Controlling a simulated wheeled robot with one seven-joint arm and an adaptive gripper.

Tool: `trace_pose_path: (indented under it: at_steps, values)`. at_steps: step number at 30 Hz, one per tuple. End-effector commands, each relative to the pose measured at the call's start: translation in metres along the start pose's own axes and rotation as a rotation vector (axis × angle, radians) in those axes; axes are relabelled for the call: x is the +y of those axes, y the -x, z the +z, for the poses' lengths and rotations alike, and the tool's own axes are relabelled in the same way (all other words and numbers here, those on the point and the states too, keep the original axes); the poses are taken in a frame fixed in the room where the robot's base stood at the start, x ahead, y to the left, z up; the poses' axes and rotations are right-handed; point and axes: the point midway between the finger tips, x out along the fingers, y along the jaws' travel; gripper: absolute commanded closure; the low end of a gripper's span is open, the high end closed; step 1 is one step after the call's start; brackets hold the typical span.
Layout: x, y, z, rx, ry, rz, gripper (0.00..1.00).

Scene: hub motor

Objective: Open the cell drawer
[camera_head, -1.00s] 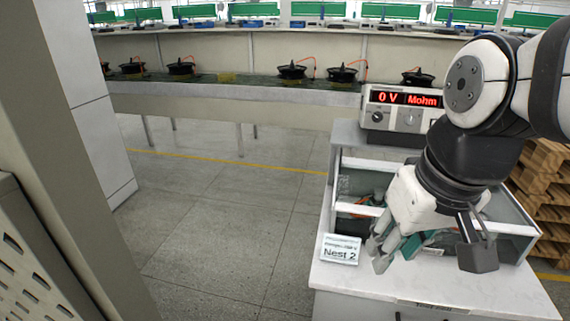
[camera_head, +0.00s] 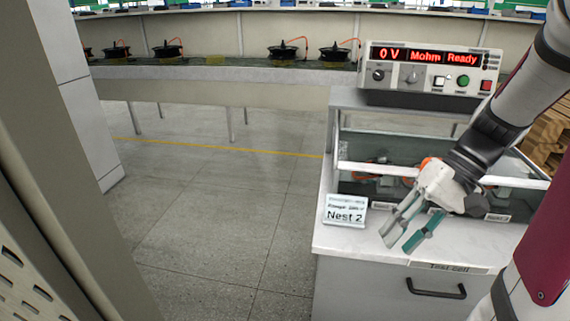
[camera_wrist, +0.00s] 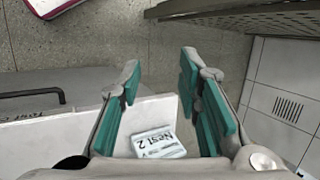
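The test cell is a grey cabinet with a white top (camera_head: 340,238) and a drawer front (camera_head: 400,300) below it. The drawer has a dark bar handle (camera_head: 437,289) under a "Test cell" label (camera_head: 447,267). The drawer looks closed. My gripper (camera_head: 405,238) is above the front edge of the white top, to the upper left of the handle and apart from it. Its teal-padded fingers are spread and empty. In the wrist view the fingers (camera_wrist: 160,95) are wide apart, and the handle (camera_wrist: 32,96) is at the left edge.
A "Nest 2" sign (camera_head: 345,210) stands on the top's left corner. A glass-walled enclosure (camera_head: 400,150) sits behind my gripper. A meter (camera_head: 430,75) reading "0 V Mohm Ready" stands on it. The floor (camera_head: 215,220) left of the cabinet is clear.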

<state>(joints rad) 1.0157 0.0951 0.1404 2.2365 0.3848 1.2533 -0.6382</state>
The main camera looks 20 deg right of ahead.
Motion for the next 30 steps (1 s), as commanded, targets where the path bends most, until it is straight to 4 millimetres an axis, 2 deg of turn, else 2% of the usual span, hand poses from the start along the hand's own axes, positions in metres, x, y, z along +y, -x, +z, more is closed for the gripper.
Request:
trace_pose_path:
  at_steps: [1, 6, 14, 19, 24, 27, 30]
  values:
    - [0.024, -0.015, -0.013, 0.003, -0.037, -0.074, 0.69]
    - [0.086, -0.039, -0.037, 0.062, -0.102, -0.311, 0.69]
    - [0.193, -0.073, -0.053, 0.295, -0.161, -0.674, 0.69]
    - [0.269, -0.096, -0.047, 0.539, -0.177, -0.881, 0.69]
    - [0.337, -0.117, -0.028, 0.809, -0.175, -1.026, 0.69]
    - [0.365, -0.126, -0.016, 0.935, -0.171, -1.07, 0.69]
    - [0.381, -0.13, -0.008, 1.016, -0.166, -1.093, 0.69]
